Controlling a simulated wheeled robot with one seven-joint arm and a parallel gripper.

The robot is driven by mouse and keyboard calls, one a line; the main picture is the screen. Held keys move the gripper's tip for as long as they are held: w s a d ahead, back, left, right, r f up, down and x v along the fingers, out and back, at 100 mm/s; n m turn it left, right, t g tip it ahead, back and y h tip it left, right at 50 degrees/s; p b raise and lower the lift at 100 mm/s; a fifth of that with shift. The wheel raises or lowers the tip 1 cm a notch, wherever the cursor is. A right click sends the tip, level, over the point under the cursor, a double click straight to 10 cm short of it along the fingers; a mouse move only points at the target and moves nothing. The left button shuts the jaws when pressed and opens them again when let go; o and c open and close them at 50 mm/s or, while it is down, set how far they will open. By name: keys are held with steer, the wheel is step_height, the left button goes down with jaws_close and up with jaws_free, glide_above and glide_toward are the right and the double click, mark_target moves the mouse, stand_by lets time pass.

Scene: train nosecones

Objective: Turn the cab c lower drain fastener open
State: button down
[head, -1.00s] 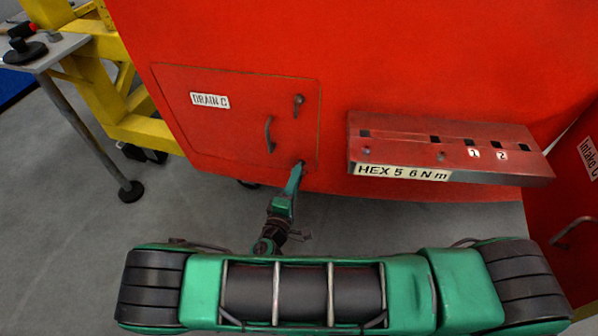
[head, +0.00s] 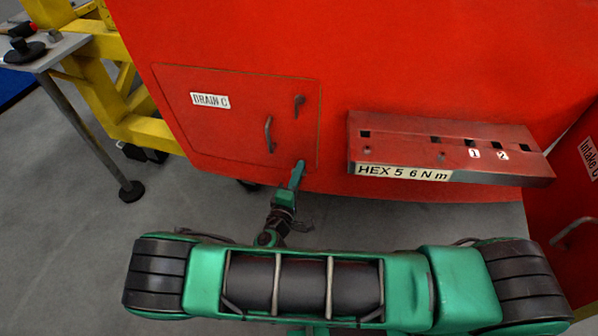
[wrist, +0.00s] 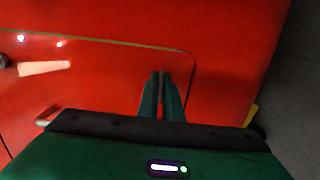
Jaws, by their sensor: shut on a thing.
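The red drain hatch marked DRAIN C (head: 210,100) is closed flush in the red nosecone. Its upper fastener (head: 298,101) is a small dark lever near the right edge. The lower fastener sits near the lower right corner and is mostly hidden behind my gripper (head: 299,166). My green fingers are shut on it there. In the wrist view my fingers (wrist: 162,82) are close together near the hatch corner, with a small dark piece between their tips. How far the fastener is turned cannot be told.
A dark pull handle (head: 268,134) stands out from the hatch left of the upper fastener. A red slotted tool rack marked HEX 5 6 N m (head: 450,135) juts out to the right. A yellow frame (head: 125,110) and a side table (head: 50,52) stand at the left.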

steer(key=shift+f+n, duration=0.1)
steer(key=shift+n, duration=0.2)
steer(key=n, duration=0.4)
steer(key=shift+n, duration=0.3)
steer(key=n, duration=0.5)
steer(key=shift+n+t, duration=0.3)
steer(key=shift+n, duration=0.1)
steer(key=n, duration=0.3)
steer(key=shift+n+y, duration=0.4)
steer(key=shift+n, duration=1.8)
steer(key=shift+n+t+y, duration=0.3)
steer(key=c, duration=1.9)
jaws_free()
steer(key=shift+c, duration=0.2)
